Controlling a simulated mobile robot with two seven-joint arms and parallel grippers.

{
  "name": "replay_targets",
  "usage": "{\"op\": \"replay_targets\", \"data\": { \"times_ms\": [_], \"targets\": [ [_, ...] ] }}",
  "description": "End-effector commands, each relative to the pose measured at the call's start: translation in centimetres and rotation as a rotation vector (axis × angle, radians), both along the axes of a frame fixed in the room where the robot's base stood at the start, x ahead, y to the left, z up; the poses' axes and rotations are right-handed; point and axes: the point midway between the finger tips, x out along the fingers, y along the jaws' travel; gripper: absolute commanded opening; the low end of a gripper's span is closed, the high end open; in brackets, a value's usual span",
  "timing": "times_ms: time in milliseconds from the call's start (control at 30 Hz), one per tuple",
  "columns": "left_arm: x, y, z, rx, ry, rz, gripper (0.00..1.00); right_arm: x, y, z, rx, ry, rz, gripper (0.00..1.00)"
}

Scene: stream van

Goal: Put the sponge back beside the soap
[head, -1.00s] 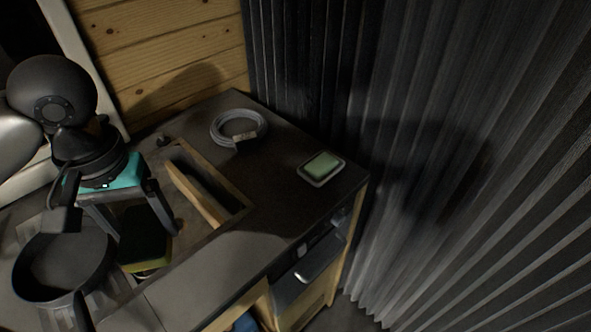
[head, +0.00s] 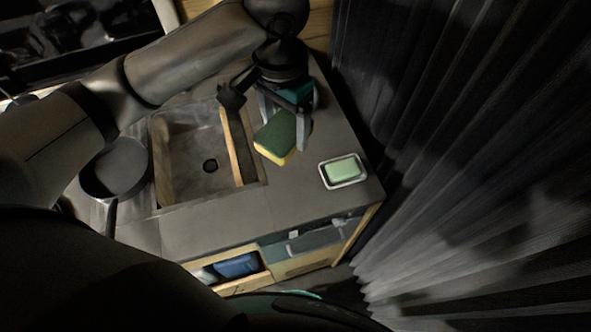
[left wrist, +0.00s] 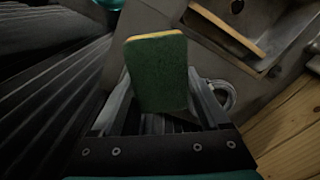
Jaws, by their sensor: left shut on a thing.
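The sponge (head: 275,138), green on top with a yellow layer, is held between the fingers of my left gripper (head: 284,128). In the head view it hangs over the counter at the right edge of the sink, left of the soap. The sponge (left wrist: 158,75) also fills the middle of the left wrist view, between the fingers. The pale green soap (head: 343,169) lies in a light rectangular dish (head: 326,180) near the counter's right end. A gap separates sponge and dish. My right gripper is not in view.
The sink (head: 190,165) has a wooden divider (head: 238,150) along its right side. A black pan (head: 115,168) stands left of it. A dark curtain (head: 450,170) hangs right of the counter. Bare counter (head: 300,215) lies in front of the soap dish.

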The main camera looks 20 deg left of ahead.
Motion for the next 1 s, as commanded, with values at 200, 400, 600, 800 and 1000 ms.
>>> {"op": "replay_targets", "data": {
  "times_ms": [200, 400, 600, 800, 1000],
  "targets": [
    [-0.3, -1.3, 2.9, 0.001, 0.009, -0.13, 0.0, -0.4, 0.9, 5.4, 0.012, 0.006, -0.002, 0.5],
    [-0.6, -2.0, 3.8, 0.007, 0.013, -0.21, 0.0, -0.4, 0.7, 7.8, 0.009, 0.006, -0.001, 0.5],
    [-0.7, -2.2, 3.3, 0.01, 0.017, -0.239, 0.0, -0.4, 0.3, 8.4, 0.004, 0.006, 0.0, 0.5],
    [-0.8, -2.1, -1.2, 0.013, 0.022, -0.239, 0.0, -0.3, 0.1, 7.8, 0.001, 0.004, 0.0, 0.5],
    [-0.8, -2.1, -6.6, 0.013, 0.02, -0.24, 0.0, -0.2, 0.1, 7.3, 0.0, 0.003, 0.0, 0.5]
  ]
}}
